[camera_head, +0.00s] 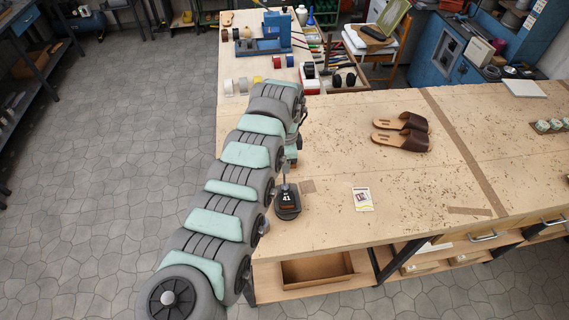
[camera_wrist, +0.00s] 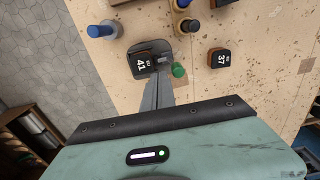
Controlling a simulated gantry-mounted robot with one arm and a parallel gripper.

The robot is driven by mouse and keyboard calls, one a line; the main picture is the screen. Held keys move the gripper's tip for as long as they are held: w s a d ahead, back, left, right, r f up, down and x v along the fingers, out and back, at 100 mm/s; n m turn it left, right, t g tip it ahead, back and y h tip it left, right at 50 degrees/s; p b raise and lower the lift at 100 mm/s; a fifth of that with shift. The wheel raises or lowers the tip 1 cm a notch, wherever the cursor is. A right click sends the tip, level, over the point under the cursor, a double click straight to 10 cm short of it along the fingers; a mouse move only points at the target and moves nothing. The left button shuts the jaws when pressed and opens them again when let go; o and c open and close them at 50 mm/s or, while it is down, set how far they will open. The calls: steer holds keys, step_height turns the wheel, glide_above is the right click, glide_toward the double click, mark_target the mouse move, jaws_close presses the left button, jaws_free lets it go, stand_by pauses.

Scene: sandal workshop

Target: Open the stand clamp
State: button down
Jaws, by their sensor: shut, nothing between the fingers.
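A dark stand base marked 41 (camera_head: 287,205) sits near the front left corner of the bench. A thin grey upright shows above it. In the wrist view the dark base (camera_wrist: 145,64) lies at upper centre, with a green knob (camera_wrist: 178,70) at its right. My gripper (camera_wrist: 160,80) shows there as a narrow grey shape reaching from the teal housing toward the base. Its fingers are together and hold nothing. I cannot tell whether they touch the stand. The clamp's own state is unclear, and my arm hides part of the area in the head view.
A dark block marked 37 (camera_wrist: 219,58) and a blue-topped cylinder (camera_wrist: 100,30) stand near the base. Brown sandals (camera_head: 403,132) and a small card (camera_head: 362,199) lie to the right. The bench (camera_head: 335,150) between them is mostly clear.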

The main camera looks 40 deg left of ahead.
steer(key=shift+f, duration=0.15)
steer(key=shift+f+b, duration=1)
steer(key=shift+f, duration=1.2)
steer(key=shift+w+a+f+b, duration=0.1)
steer(key=shift+a+f+b, duration=0.2)
steer(key=shift+b, duration=0.9)
steer(key=shift+w+a+f+b, duration=0.1)
steer(key=shift+a+b, duration=0.25)
steer(key=shift+b, duration=0.8)
steer(key=shift+w+a+b, duration=0.2)
steer(key=shift+a+b, duration=0.05)
steer(key=shift+b, duration=0.8)
steer(key=shift+w+b, duration=0.3)
steer(key=shift+b, duration=1.7)
steer(key=shift+r, duration=0.2)
